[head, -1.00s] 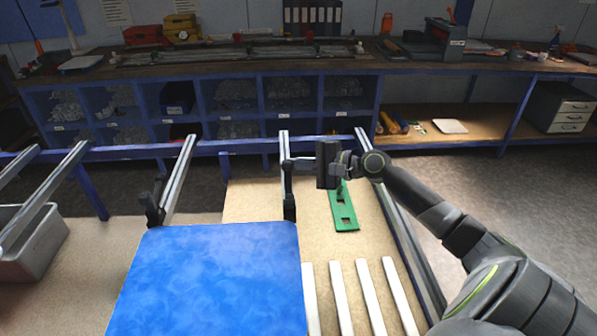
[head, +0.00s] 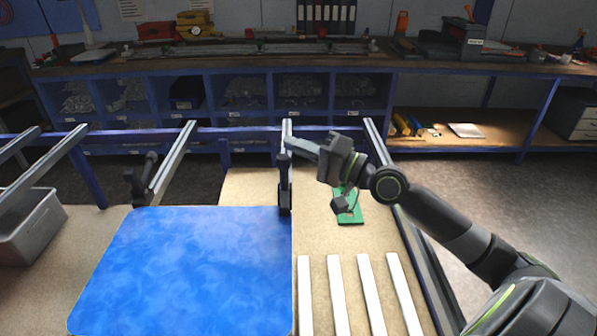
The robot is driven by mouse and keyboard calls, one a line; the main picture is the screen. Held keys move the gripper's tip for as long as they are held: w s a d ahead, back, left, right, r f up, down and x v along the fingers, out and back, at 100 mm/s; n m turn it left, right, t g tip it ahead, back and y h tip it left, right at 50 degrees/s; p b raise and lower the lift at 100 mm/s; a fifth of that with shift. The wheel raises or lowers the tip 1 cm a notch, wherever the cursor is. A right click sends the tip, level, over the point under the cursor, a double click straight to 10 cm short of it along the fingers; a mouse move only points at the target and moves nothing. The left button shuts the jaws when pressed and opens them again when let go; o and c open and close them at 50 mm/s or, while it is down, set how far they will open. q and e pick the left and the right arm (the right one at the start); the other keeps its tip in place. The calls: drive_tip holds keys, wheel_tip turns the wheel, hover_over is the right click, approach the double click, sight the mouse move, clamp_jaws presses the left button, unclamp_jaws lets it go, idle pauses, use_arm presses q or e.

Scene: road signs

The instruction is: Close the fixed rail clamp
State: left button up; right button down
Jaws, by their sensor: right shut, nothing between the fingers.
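A blue square sign panel (head: 190,270) lies flat at the front left of the bench. A black rail clamp (head: 284,198) stands on the middle metal rail at the panel's far right corner. A second black clamp (head: 139,184) stands on the rail further left, near the panel's far left corner. I cannot tell from the picture which one is called fixed. My right gripper (head: 291,146) is shut and empty. Its fingers point left, at the top of the middle clamp; I cannot tell whether they touch it. My left gripper is not in view.
A green plate with square holes (head: 350,216) lies on the board (head: 258,188), partly hidden by my right arm. Several white strips (head: 340,295) lie in front of it. A grey bin (head: 30,230) is at the left. Blue shelving (head: 240,100) stands behind.

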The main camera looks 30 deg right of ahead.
drive_tip(key=shift+s+a+n+y+b, duration=0.35)
drive_tip(key=shift+s+a+n+b, duration=0.05)
drive_tip(key=shift+s+n+b, duration=0.3)
drive_tip(key=shift+s+a+n+y+b, duration=0.4)
drive_tip(key=shift+s+n+b, duration=0.15)
drive_tip(key=shift+s+n, duration=0.1)
drive_tip(key=shift+s+f, duration=0.1)
drive_tip(key=shift+f, duration=0.1)
